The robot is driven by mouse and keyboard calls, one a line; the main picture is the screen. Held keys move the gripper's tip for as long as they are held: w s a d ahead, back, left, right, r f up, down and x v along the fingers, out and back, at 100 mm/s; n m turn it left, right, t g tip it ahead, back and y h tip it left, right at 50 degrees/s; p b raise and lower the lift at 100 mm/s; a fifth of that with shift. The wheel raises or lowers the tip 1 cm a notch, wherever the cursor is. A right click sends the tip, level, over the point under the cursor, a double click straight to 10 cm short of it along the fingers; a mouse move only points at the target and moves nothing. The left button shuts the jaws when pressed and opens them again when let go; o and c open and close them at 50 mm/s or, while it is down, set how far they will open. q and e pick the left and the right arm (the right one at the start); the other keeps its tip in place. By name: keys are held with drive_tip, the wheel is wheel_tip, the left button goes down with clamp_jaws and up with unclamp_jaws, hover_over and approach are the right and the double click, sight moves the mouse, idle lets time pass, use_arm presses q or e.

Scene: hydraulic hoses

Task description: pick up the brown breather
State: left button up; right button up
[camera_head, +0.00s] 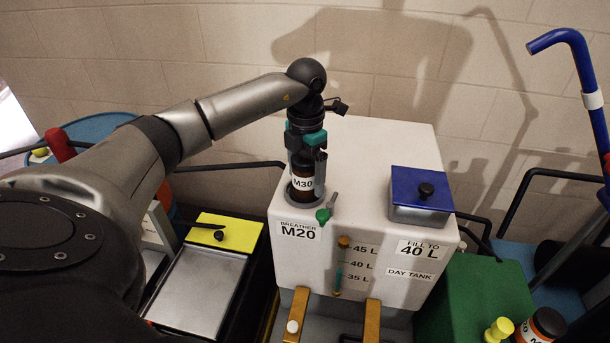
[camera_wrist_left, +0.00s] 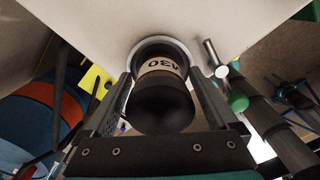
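The brown breather (camera_head: 302,188), a dark brown cylinder with a white M30 label, stands upright in a round socket at the left of the white tank's top. In the left wrist view the breather (camera_wrist_left: 162,100) shows end-on between the two fingers, with the pale socket rim around its far end. My left gripper (camera_head: 305,165) is above the socket with its fingers down on either side of the breather. Whether the fingers press on it or leave a small gap cannot be made out. My right gripper is not in view.
The white tank (camera_head: 350,215) reads "BREATHER M20" below the socket. A green-handled valve (camera_head: 325,212) sits close beside the socket. A blue-lidded filler (camera_head: 420,190) stands to the right. Another dark-capped, orange-banded container (camera_head: 545,325) is at lower right. A wall rises behind.

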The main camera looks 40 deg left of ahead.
use_arm(q)
drive_tip(key=c, duration=1.4)
clamp_jaws()
drive_tip(key=shift+r, duration=0.15)
